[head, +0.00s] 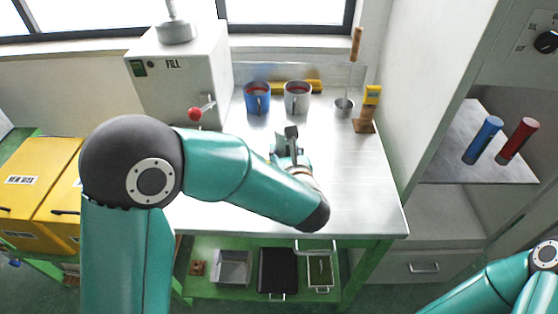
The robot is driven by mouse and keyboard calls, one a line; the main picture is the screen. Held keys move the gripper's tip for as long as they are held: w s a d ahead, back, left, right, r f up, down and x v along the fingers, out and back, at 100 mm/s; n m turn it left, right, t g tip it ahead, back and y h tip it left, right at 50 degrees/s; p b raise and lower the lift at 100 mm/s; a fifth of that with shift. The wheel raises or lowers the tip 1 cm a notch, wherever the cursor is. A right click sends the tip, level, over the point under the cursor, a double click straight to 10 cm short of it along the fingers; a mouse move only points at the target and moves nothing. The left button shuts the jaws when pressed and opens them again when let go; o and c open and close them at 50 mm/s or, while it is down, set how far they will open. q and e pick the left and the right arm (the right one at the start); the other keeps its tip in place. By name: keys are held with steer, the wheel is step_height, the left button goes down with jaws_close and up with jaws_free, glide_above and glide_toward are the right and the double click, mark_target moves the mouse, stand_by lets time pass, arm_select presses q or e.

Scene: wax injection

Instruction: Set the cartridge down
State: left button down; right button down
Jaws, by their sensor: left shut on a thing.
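My left gripper (289,146) is over the middle of the steel worktop (350,190), beyond the end of my left arm. It is shut on the cartridge, but my gripper and wrist hide nearly all of it, so its colour and tilt cannot be told. I cannot tell whether it touches the worktop. A blue cylinder (483,140) and a red cylinder (517,141) stand in the grey bay at the right, apart from my grippers. My right gripper is out of view; only part of its arm shows at bottom right.
A blue mug (257,98) and a grey mug (297,97) with red contents stand at the back of the worktop. A ladle pot (343,108) and a yellow-topped tool (371,96) are right of them. The FILL machine (180,85) stands left. The worktop's right front is clear.

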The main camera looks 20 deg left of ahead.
arm_select(q)
step_height(320, 180, down, 4)
steer(key=shift+f, duration=0.15)
stand_by(0.3)
steer(key=c, duration=0.6)
jaws_free()
